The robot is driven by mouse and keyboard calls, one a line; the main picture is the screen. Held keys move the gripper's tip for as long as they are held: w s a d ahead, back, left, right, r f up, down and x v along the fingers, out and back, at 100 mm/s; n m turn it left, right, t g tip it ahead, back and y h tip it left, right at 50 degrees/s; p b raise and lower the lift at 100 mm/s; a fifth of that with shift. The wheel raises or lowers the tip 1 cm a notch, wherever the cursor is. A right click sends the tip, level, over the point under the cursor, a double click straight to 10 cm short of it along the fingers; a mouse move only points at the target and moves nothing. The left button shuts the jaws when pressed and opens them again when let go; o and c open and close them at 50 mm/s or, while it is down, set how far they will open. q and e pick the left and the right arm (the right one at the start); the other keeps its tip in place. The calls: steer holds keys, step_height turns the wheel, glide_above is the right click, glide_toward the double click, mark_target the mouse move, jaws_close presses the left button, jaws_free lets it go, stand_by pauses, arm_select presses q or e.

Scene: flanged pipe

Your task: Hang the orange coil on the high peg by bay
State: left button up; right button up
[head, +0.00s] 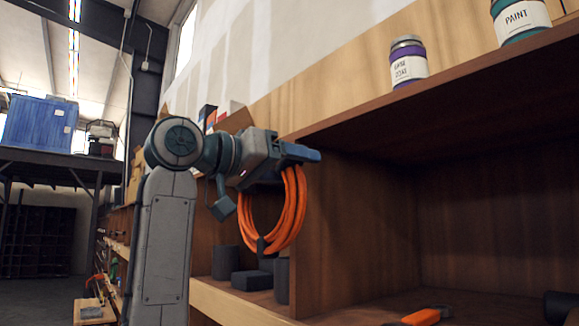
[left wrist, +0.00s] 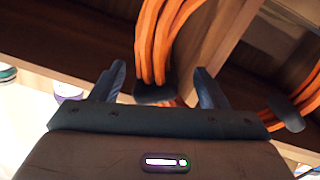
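An orange coil (head: 290,215) hangs as an upright loop just below my left gripper (head: 305,153), beside the front edge of a wooden divider. A dark tie shows at its bottom. In the left wrist view the coil's strands (left wrist: 158,45) and a dark tie pass between the fingers of my left gripper (left wrist: 160,80). The fingers stand apart, with gaps on both sides of the strands, so it is open around the coil. More orange strands show at the right edge of that view. The high peg cannot be made out in either view. My right gripper is out of view.
The wooden divider (head: 345,230) borders an open bay on the right, with an orange-handled tool (head: 425,316) on its floor. Paint cans (head: 408,62) stand on the shelf above. Dark blocks (head: 253,280) sit below the coil. A blue crate (head: 40,122) is far left.

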arm_select(q)
steer(key=shift+f, duration=0.1)
steer(key=shift+s+a, duration=0.1)
steer(key=shift+a, duration=0.1)
steer(key=b+v, duration=0.4)
steer(key=v, duration=0.6)
steer(key=shift+s, duration=0.15)
steer(key=shift+a, duration=0.1)
